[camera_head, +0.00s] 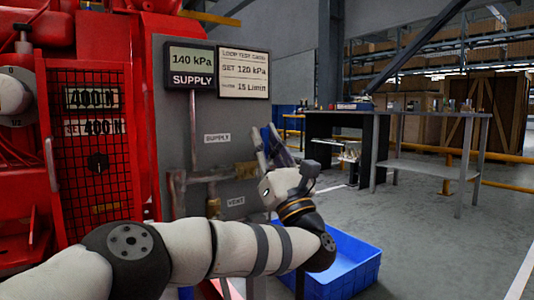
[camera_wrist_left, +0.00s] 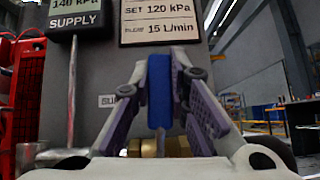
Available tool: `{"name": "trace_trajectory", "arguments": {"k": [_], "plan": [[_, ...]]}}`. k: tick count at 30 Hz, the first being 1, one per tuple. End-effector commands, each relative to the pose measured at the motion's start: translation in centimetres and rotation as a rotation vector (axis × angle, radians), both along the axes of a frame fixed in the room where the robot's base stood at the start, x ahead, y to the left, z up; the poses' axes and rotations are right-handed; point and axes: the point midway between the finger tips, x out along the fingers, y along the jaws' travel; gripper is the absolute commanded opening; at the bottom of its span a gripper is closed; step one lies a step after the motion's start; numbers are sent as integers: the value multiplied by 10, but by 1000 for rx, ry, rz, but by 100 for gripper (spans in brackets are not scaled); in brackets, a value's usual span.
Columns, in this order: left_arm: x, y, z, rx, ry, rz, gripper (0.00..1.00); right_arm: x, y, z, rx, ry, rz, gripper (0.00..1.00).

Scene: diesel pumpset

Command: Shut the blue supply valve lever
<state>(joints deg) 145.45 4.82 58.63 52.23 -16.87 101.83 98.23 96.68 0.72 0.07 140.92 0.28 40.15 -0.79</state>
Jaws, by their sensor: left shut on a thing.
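The blue supply valve lever (camera_wrist_left: 159,92) stands upright between the two fingers of my left gripper (camera_wrist_left: 160,110) in the left wrist view. The jaws are shut on it. A brass valve body (camera_wrist_left: 158,146) shows below the lever. In the head view, my left gripper (camera_head: 272,150) reaches the right side of the grey panel (camera_head: 200,115), near the SUPPLY label (camera_head: 217,138). The fingers and wrist hide most of the lever there. The supply display (camera_head: 191,67) reads 140 kPa. My right gripper is in neither view.
A card (camera_head: 243,75) on the panel reads SET 120 kPa. Pipes and a VENT label (camera_head: 235,201) sit lower on the panel. A blue crate (camera_head: 345,265) stands on the floor at right. Red machinery with a mesh guard (camera_head: 95,150) is at left. Tables (camera_head: 440,115) stand behind.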

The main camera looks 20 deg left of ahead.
Motion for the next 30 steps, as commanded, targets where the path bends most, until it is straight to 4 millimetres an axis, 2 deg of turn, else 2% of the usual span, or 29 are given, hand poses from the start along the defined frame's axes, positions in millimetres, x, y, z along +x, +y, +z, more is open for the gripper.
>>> {"name": "trace_trajectory", "arguments": {"k": [17, 18, 20, 21, 30], "plan": [[-1, -1, 0, -18, -22, -3, 0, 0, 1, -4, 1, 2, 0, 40], [-1, -1, 0, -18, -22, -3, 20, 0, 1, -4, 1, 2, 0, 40], [-1, -1, 0, -17, -22, -2, 34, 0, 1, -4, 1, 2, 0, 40], [-1, 0, 0, -17, -22, -2, 37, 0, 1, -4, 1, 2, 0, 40], [-2, -1, -2, -17, -22, -2, 37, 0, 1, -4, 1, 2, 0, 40]]}}
